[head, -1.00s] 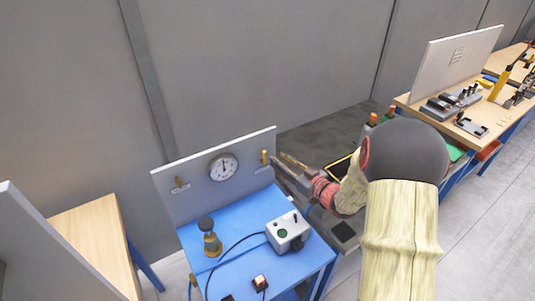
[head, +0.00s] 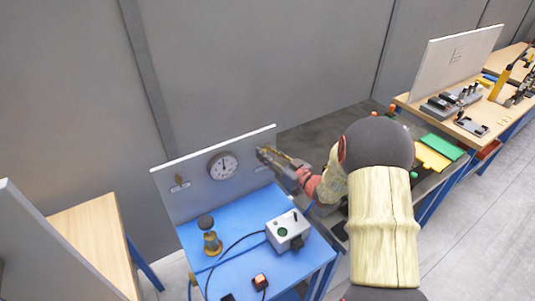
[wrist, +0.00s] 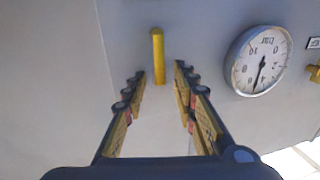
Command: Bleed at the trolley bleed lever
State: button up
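The trolley (head: 243,205) is blue, with a grey upright panel (head: 200,185) at its back. A round gauge (head: 223,165) is on the panel; it also shows in the wrist view (wrist: 258,61). A yellow lever (wrist: 158,55) sits on the panel beside the gauge; in the head view my gripper covers it. A second brass-yellow lever (head: 180,181) is on the gauge's other side. My gripper (wrist: 160,72) is open in front of the panel, its fingers either side of the yellow lever's near end. I cannot tell whether they touch it.
Benches (head: 75,235) stand left and right (head: 470,120).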

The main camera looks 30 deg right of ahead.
grip_shut()
dwell(0.6)
